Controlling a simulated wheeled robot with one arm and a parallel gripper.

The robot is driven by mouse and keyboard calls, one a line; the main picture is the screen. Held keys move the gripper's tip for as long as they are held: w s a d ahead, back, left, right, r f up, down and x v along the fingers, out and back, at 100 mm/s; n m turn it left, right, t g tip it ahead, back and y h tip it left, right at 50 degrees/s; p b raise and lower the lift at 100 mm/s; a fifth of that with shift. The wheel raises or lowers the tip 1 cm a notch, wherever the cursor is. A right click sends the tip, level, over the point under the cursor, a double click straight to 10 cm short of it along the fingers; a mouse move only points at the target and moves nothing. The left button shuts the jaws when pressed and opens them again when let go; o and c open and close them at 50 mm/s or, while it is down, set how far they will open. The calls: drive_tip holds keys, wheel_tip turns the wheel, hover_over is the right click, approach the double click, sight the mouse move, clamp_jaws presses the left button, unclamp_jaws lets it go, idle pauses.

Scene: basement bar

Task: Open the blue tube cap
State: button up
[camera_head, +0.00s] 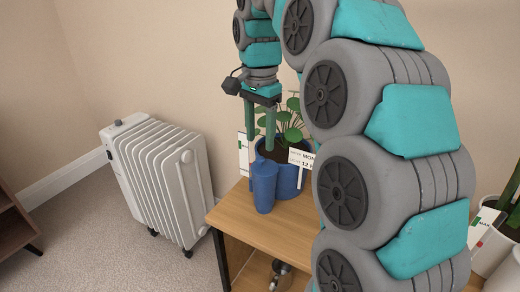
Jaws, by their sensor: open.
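A blue tube (264,192) stands upright on the wooden table, near its left end. Its narrower top, the cap (262,164), is the same blue, and I cannot make out a seam. My gripper (260,148) points down just above the tube, with its two green fingers apart. The fingertips are close to the cap, but I cannot tell whether they touch it or reach around it.
A blue pot (290,182) with a leafy plant stands right behind the tube, with white label cards beside it. The wooden table (262,232) is bare in front. A white radiator (160,178) stands on the carpet to the left. My arm hides the table's right part.

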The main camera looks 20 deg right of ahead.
sight(260, 158)
drive_tip(key=shift+f, duration=2.25)
clamp_jaws()
